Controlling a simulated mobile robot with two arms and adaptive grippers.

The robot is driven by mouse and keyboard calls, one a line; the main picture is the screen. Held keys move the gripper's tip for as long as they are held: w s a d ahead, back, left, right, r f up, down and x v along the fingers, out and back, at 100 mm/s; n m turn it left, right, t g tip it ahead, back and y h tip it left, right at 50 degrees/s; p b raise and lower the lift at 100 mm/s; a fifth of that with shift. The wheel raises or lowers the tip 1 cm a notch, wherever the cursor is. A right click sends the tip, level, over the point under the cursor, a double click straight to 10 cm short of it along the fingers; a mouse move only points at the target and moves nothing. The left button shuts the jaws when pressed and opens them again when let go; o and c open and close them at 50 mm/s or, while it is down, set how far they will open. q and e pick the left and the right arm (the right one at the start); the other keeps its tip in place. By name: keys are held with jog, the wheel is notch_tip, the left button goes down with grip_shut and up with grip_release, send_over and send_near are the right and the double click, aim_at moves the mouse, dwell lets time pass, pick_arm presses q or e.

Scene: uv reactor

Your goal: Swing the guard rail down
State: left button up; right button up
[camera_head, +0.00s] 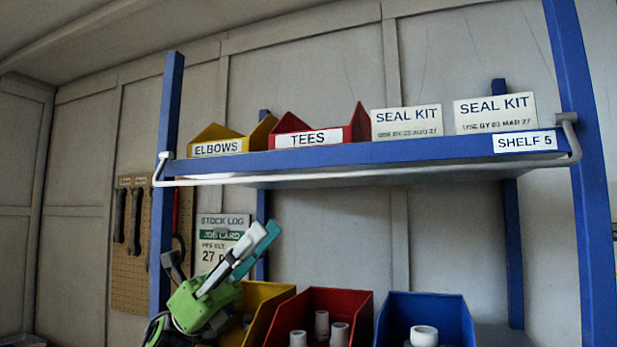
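The guard rail (370,173) is a thin white bar with bent ends. It runs along the lower front edge of the blue shelf (350,154). Its pivots are on the left upright (166,156) and the right upright (567,117), and its end arms hang down from them. The rail is below the fronts of the goods on the shelf. My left gripper (262,233), with a green body, is below the shelf at the left, tips pointing up and right. It is apart from the rail; its fingers overlap in this view, so their opening is unclear. My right gripper is out of view.
On the shelf stand a yellow ELBOWS bin (228,136), a red TEES bin (330,130) and two SEAL KIT boxes (407,120) (495,111). Below are yellow, red (350,300) and blue bins (440,305). A stock log card (210,250) hangs behind my gripper.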

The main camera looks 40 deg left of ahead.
aim_at(314, 177)
pick_arm(q)
jog(key=p+x, duration=0.5)
jog(key=x, duration=0.6)
jog(key=shift+w+d+r, duration=0.15)
jog(key=shift+d+r, duration=0.05)
